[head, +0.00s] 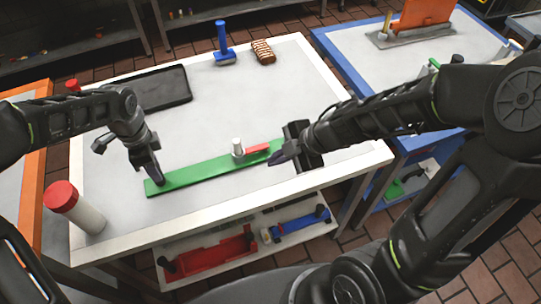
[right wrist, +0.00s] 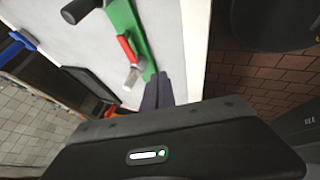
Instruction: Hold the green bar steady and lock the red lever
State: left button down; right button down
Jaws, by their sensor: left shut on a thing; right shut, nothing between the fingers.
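The green bar (head: 205,173) lies along the front of the white table; it also shows in the right wrist view (right wrist: 126,20). The red lever (head: 257,149) lies along the bar's right part, beside an upright pale post (head: 238,147); the lever (right wrist: 126,50) and post (right wrist: 131,77) show in the right wrist view. My left gripper (head: 158,181) is shut on the green bar at its left end; its fingers hide the exact grip. My right gripper (head: 278,159) is shut and empty at the bar's right end, close to the lever; its fingertips (right wrist: 156,88) show beside the bar in the right wrist view.
A red-capped white bottle (head: 75,206) stands at the table's front left. A dark tray (head: 151,88), a blue-handled tool (head: 224,45) and a brown cream sandwich (head: 263,51) are farther back. A shelf below holds a red tool (head: 212,258) and a blue one (head: 300,223). The table's middle is clear.

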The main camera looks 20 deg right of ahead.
jog(key=shift+v, duration=0.9)
jog(key=shift+s, duration=0.1)
pick_arm(q)
jog(key=c, duration=0.9)
grip_release()
jog(key=shift+c, duration=0.2)
pick_arm(e)
jog(key=shift+a, duration=0.1)
pick_arm(q)
notch_tip(320, 180, up, 9)
jog(key=p, duration=0.6)
pick_arm(e)
notch_tip(320, 180, up, 6)
jog(key=shift+r, duration=0.1)
